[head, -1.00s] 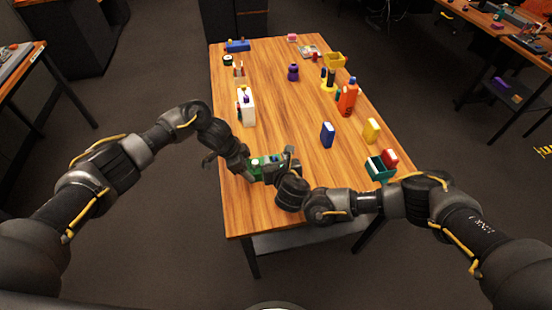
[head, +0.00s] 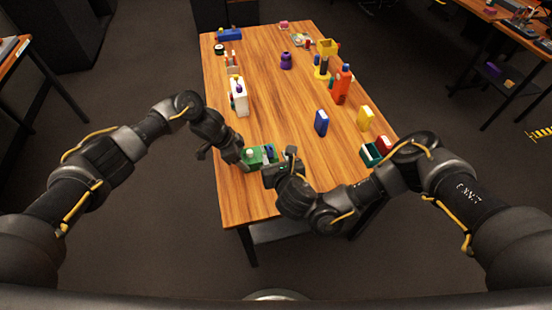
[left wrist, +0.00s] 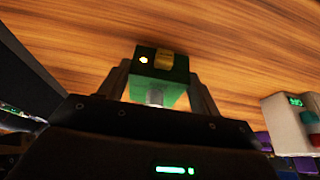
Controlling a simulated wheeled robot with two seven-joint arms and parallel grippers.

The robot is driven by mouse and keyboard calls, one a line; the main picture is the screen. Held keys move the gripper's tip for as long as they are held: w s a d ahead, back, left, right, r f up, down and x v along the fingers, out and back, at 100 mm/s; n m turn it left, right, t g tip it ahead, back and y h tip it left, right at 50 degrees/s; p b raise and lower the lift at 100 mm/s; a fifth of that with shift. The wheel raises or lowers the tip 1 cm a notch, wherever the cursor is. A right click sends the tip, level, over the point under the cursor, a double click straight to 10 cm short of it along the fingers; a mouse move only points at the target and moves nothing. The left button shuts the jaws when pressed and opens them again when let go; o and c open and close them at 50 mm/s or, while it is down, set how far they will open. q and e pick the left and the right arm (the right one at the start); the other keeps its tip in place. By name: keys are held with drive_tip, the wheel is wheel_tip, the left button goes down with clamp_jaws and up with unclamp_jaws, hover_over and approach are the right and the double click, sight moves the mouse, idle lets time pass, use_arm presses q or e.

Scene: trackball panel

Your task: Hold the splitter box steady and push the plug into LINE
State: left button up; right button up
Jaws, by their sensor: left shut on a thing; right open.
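The green splitter box (head: 254,155) is near the table's left front edge. My left gripper (head: 246,158) is shut on it from the left. In the left wrist view the box (left wrist: 158,90) sits between the fingers of my left gripper (left wrist: 160,92), with a dark face, a yellow part, a small glowing spot and a grey knob. A small blue part (head: 269,152) shows at the box's right side. My right gripper (head: 280,166) is open close to the box's right side; contact cannot be told. I cannot make out the plug or the LINE label.
A white bottle-like object (head: 239,96) stands behind the box.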

idle(0.8)
use_arm(q)
drive_tip(key=o, duration=1.1)
drive_tip(key=shift+o, duration=0.2)
drive_tip(key=shift+r, duration=0.1)
drive_tip(key=v, duration=1.2)
